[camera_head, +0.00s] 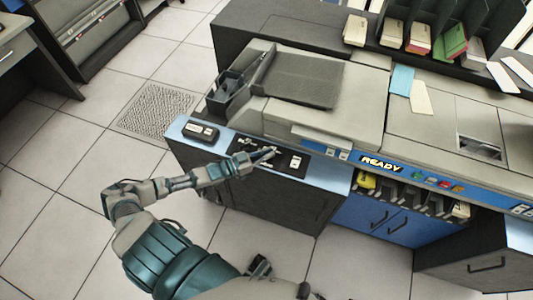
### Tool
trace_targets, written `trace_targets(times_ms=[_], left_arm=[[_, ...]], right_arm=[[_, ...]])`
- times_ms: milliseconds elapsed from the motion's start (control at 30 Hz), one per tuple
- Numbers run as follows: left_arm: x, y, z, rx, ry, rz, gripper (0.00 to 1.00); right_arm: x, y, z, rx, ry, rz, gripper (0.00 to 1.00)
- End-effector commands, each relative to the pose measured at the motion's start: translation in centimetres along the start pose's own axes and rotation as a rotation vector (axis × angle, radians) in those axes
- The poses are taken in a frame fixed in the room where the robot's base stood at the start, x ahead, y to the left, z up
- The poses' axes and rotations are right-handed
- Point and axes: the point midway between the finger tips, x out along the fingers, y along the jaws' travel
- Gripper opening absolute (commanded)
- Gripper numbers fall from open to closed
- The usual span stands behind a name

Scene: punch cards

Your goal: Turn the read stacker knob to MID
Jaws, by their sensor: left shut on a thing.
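My left arm reaches in from the lower left to the black control panel (296,171) on the blue front ledge of the card machine. My left gripper (266,155) is at this panel, with its fingers shut on the read stacker knob. The fingers cover the knob, so its pointer and setting cannot be read. White lettering beside the fingers is too small to read. A small white switch (296,161) sits on the panel to the right of the fingers.
A small dark box (200,131) sits on the ledge left of the panel. A lit READY sign (381,163) and coloured buttons (430,180) are to the right. Card trays (415,37) stand at the back. Tiled floor (75,155) at left is mostly clear.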

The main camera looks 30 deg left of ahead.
Motion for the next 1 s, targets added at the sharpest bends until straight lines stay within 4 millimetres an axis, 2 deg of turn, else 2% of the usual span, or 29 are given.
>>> trace_targets(times_ms=[33,100,133,467,567,1000], left_arm=[[0.2,-0.2,-0.5,0.003,0.009,-0.003,0.17],[0.1,-0.2,-0.4,0.003,0.008,-0.003,0.35],[0.1,-0.2,-0.4,0.002,0.007,-0.003,0.38],[-0.3,-0.1,-0.1,0.0,0.002,-0.002,0.38],[-1.4,-0.1,0.1,0.0,-0.002,-0.002,0.38],[-9.7,-0.2,0.2,-0.002,-0.002,-0.001,0.38]], right_arm=[[0.0,0.0,0.0,0.0,0.0,0.0,0.4],[0.0,0.0,0.0,0.0,0.0,-0.001,0.4],[0.0,0.0,0.0,0.0,0.0,-0.001,0.4],[0.0,0.0,-0.1,-0.001,0.004,-0.001,0.4],[0.0,0.0,-0.1,-0.001,0.004,-0.001,0.4],[0.0,0.0,0.0,0.0,0.002,-0.002,0.4]])
